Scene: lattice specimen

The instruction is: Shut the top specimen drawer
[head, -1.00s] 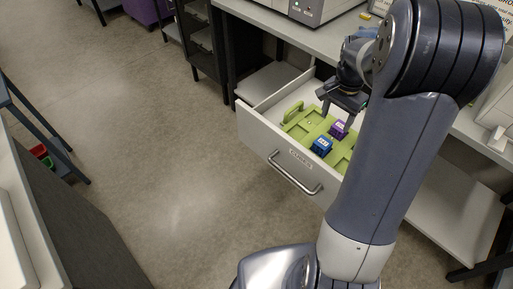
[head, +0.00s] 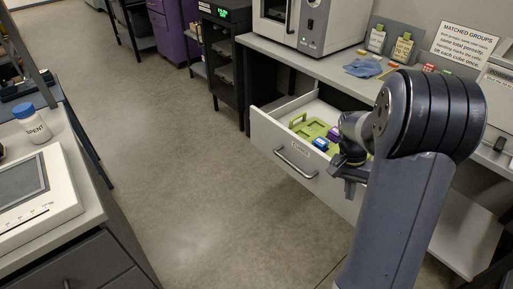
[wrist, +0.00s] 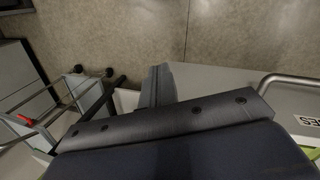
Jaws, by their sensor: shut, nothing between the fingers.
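The top specimen drawer (head: 268,137) is pulled out from under the bench in the head view. Its white front carries a grey bar handle (head: 296,164) and a small label. Inside lies a green tray (head: 308,128) with a blue cube (head: 320,144) and a purple cube (head: 334,133). My gripper (head: 349,188) is shut and empty, by the right part of the drawer front. Contact with it cannot be told. In the wrist view the closed fingers (wrist: 158,86) show beside the white drawer front (wrist: 225,82), with the handle (wrist: 292,79) to the right.
The bench top (head: 335,70) above holds a white instrument (head: 300,22), a blue cloth (head: 363,68) and signs. A dark cabinet (head: 228,60) stands left of the drawer. A counter with a white device (head: 35,190) is at left. The floor between is clear.

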